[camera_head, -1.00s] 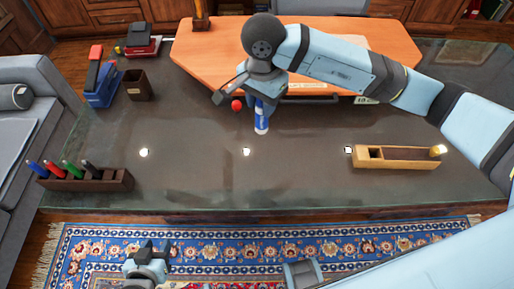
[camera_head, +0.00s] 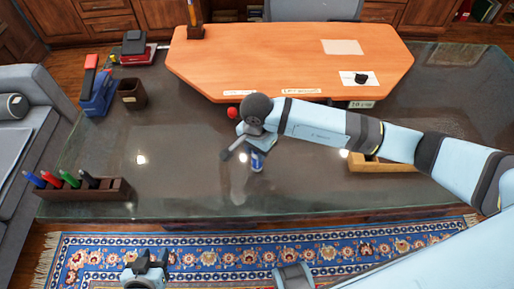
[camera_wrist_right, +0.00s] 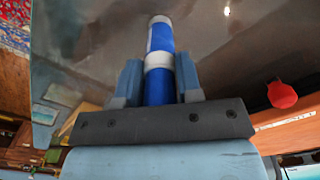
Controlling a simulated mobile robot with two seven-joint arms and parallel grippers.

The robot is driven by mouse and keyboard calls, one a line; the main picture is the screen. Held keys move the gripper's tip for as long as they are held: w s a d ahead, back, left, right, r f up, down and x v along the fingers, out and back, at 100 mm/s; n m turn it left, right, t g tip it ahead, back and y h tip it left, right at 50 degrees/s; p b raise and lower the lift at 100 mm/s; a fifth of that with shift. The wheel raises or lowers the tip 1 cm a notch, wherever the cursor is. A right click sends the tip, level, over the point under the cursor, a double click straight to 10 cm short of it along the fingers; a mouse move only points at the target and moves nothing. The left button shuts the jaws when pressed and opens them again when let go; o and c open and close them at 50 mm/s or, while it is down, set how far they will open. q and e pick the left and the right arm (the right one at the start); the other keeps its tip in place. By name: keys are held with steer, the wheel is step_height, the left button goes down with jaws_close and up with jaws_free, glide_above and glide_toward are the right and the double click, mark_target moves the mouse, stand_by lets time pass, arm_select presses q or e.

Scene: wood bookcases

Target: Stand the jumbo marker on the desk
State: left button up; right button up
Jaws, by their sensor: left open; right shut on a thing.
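The jumbo marker (camera_head: 257,163), a thick blue and white cylinder, is in my right gripper (camera_head: 256,150) over the dark glass desk top (camera_head: 200,185). In the right wrist view the marker (camera_wrist_right: 160,40) sits between the two blue-grey fingers (camera_wrist_right: 159,80) and sticks out past them. Its upper part is hidden by the gripper in the head view. It looks roughly upright, and I cannot tell whether its lower end touches the desk. My left gripper (camera_head: 147,262) is open and empty over the rug, in front of the desk.
A dark rack (camera_head: 100,190) with several coloured markers stands at the left. A brown cup (camera_head: 131,95), a blue stapler-like thing (camera_head: 96,95) and a red ball (camera_head: 232,112) are farther back. My right arm partly hides a wooden tray (camera_head: 375,163). The orange board (camera_head: 270,65) lies behind.

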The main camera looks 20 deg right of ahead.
steer(key=shift+f, duration=0.1)
steer(key=o, duration=0.9)
steer(key=shift+r, duration=0.2)
step_height(320, 180, up, 11)
steer(key=shift+r+b, duration=0.1)
steer(key=shift+b, duration=0.35)
steer(key=shift+r, duration=0.4)
steer(key=shift+f, duration=0.1)
